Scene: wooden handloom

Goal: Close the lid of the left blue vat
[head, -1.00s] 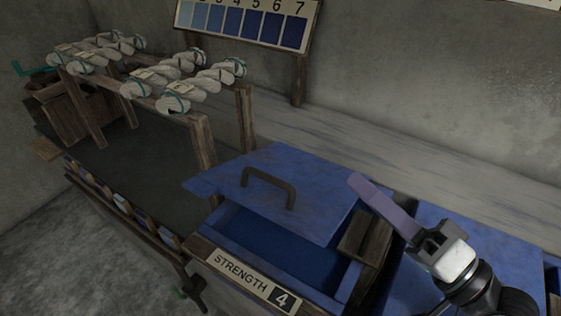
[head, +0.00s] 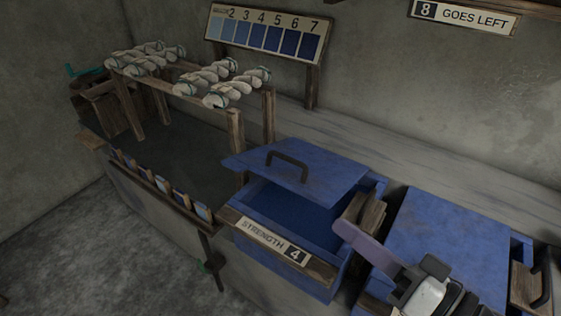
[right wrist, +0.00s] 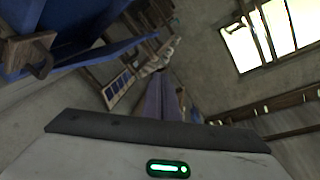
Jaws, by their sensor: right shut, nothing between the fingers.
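The left blue vat (head: 325,267) stands at the centre of the head view, with a "STRENGTH 4" label on its front. Its blue lid (head: 325,177), with a dark arched handle (head: 288,165), covers the back part and overhangs to the left. The front part is open and shows dark blue inside. My right gripper (head: 345,232) is shut and empty, its purple fingers over the vat's right front side, apart from the lid. The fingers also show in the right wrist view (right wrist: 164,98). My left gripper is not in view.
A second blue vat with its lid (head: 450,235) stands to the right; a wooden block (head: 362,218) sits between. Wooden posts of a rack (head: 236,135) holding several pale yarn bundles rise close to the lid's left. A shade board (head: 262,42) stands behind.

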